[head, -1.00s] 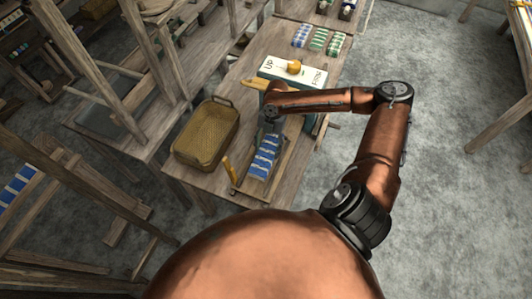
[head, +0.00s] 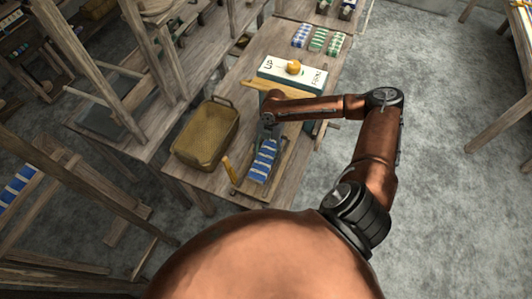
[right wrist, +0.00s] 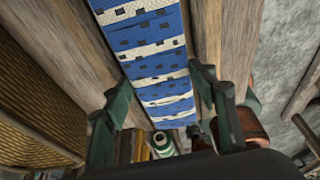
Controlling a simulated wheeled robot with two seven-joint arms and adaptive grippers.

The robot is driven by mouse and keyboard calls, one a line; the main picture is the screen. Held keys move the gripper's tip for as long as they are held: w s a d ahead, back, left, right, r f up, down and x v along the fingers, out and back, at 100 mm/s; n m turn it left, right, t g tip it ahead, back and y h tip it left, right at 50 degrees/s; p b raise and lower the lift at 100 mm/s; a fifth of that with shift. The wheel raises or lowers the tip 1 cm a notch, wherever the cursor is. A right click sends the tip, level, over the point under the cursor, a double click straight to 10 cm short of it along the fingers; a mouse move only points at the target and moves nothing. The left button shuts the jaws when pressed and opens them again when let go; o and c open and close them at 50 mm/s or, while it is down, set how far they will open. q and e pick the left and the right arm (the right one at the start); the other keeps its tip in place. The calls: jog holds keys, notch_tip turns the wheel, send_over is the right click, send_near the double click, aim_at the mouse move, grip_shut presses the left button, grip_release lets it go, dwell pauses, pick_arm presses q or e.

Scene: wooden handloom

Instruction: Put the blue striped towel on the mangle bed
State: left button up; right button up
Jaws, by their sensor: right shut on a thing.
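The blue and white striped towel (head: 263,162) is a long folded strip at the near end of the wooden table. My right gripper (head: 269,131) is at its far end, and its fingers (right wrist: 160,88) lie along both sides of the towel (right wrist: 155,62) in the right wrist view, shut on it. The towel is over the mangle bed, a low wooden frame whose rail (head: 284,158) shows at its right. I cannot tell whether the towel's underside touches the bed. My left gripper is not in view.
A woven basket (head: 207,132) stands left of the towel, with a yellow upright (head: 229,169) between them. A white lettered box (head: 286,70) with a yellowish knob stands behind the gripper. Several folded striped cloths (head: 319,38) lie farther back. Loom frames (head: 140,60) stand at the left.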

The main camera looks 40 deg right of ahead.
aim_at(268, 152)
jog(key=shift+f, duration=0.1)
jog(key=o, duration=1.3)
jog(key=shift+o, duration=0.2)
jog(key=v, duration=0.8)
jog(key=shift+r, duration=0.35)
